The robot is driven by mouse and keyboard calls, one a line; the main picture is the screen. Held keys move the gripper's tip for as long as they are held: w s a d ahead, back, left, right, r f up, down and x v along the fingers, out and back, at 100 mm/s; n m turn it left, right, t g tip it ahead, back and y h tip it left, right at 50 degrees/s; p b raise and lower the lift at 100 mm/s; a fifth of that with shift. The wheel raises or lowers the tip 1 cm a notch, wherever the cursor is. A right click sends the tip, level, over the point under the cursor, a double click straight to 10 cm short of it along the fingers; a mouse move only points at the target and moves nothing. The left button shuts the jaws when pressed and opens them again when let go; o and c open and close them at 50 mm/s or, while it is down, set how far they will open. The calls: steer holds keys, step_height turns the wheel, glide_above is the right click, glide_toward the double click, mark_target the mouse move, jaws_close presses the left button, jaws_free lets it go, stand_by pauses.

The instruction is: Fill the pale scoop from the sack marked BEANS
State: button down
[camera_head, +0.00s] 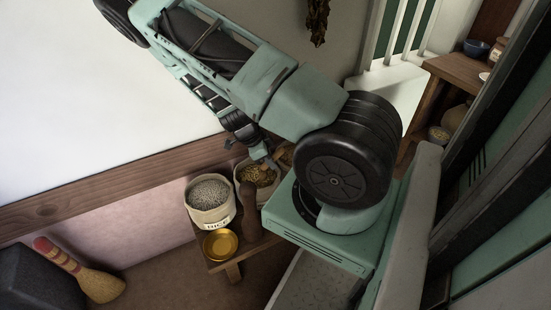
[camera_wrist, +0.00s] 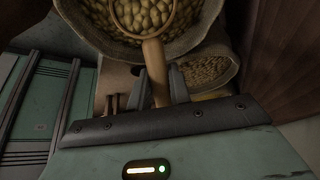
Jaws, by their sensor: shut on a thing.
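In the wrist view my gripper (camera_wrist: 160,88) is shut on the handle of the pale scoop (camera_wrist: 155,60). The scoop's round bowl is at the top edge, over a sack (camera_wrist: 200,38) full of yellowish, bean-like pieces. Similar pieces show within the bowl's rim; I cannot tell whether they lie in it or beneath it. In the head view my gripper (camera_head: 262,158) points down at the middle sack (camera_head: 243,172) on a low wooden bench. The scoop is too small to make out there. No marking on this sack is readable.
A labelled sack of grey grains (camera_head: 209,200) stands left of the middle sack, with a brass dish (camera_head: 220,245) in front. Another sack (camera_head: 286,157) is partly hidden behind my arm. A dark wooden post (camera_head: 250,208) stands close by.

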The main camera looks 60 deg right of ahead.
mark_target(282, 154)
steer(key=shift+w+a, duration=0.25)
steer(key=shift+s+d+f+b, duration=0.2)
steer(key=shift+f+b, duration=0.2)
steer(key=shift+b, duration=0.45)
steer(key=t+b, duration=0.1)
steer(key=b, duration=0.1)
steer(key=s+f+y+b, duration=0.1)
steer(key=b, duration=0.2)
steer(key=shift+d+f+t+y, duration=0.1)
steer(key=shift+d+t+y, duration=0.2)
steer(key=shift+d+t, duration=0.1)
steer(key=t+y+b, duration=0.1)
steer(key=b, duration=0.2)
steer(key=shift+s+d, duration=0.2)
steer(key=s+d+t+y+b, duration=0.1)
steer(key=t+b, duration=0.1)
steer(key=b, duration=0.5)
steer(key=shift+s+f+y, duration=0.1)
steer(key=shift+y, duration=0.3)
steer(key=t+y+b, duration=0.1)
steer(key=b, duration=0.2)
steer(key=shift+s+d+t, duration=0.1)
steer(key=shift+d+t, duration=0.05)
steer(key=shift+t, duration=0.15)
steer(key=shift+t+y, duration=0.5)
steer(key=shift+r+p, duration=1.7)
steer(key=shift+r, duration=1.15)
steer(key=shift+s, duration=0.15)
